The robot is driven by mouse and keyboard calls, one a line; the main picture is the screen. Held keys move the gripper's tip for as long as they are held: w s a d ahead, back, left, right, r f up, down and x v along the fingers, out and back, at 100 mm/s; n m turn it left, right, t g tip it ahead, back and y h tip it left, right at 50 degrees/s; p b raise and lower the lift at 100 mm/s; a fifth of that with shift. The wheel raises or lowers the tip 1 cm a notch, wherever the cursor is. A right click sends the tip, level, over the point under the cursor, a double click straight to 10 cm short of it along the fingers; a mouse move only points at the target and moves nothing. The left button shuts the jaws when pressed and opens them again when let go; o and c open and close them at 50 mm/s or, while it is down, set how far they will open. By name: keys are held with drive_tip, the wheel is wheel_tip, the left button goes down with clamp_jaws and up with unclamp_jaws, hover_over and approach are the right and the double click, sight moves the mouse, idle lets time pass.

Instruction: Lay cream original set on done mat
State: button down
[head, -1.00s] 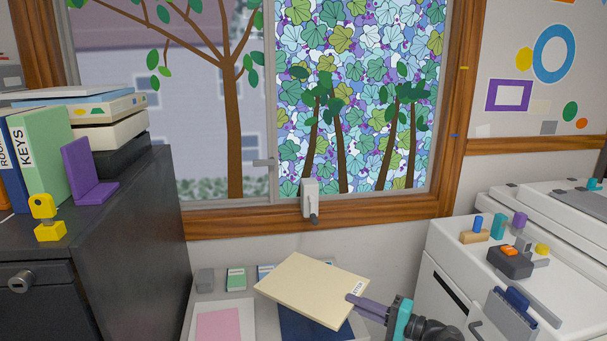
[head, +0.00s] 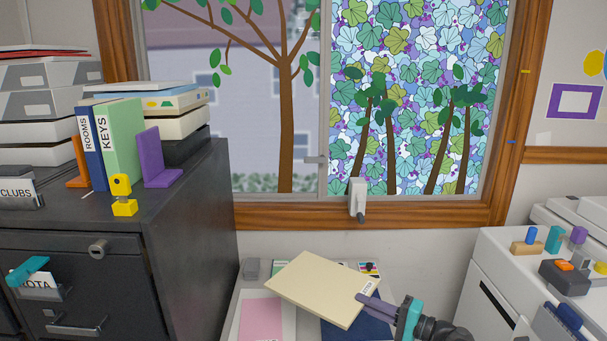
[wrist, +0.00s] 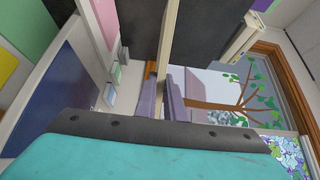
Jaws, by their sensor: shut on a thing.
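The cream original set (head: 315,288) is a flat cream stack with a small white label at its right corner. My gripper (head: 365,298) is shut on that right corner and holds the set tilted above a low pale surface. In the wrist view the set (wrist: 171,35) shows edge-on between the gripper fingers (wrist: 163,95). Below it lie a dark blue panel (head: 345,330) and a pink one (head: 261,320). Both are partly covered or cut off, and I cannot tell whether either is the done mat.
A black filing cabinet (head: 190,240) stands at left, with binders, a purple bookend (head: 160,160) and paper trays on top. A white copier (head: 500,265) stands at right with small coloured items on it. The window sill (head: 290,215) runs behind.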

drive_tip(key=shift+d, duration=0.1)
wheel_tip(320, 180, down, 4)
drive_tip(key=b, duration=0.3)
drive_tip(key=shift+r+b, duration=0.2)
drive_tip(key=shift+b, duration=0.2)
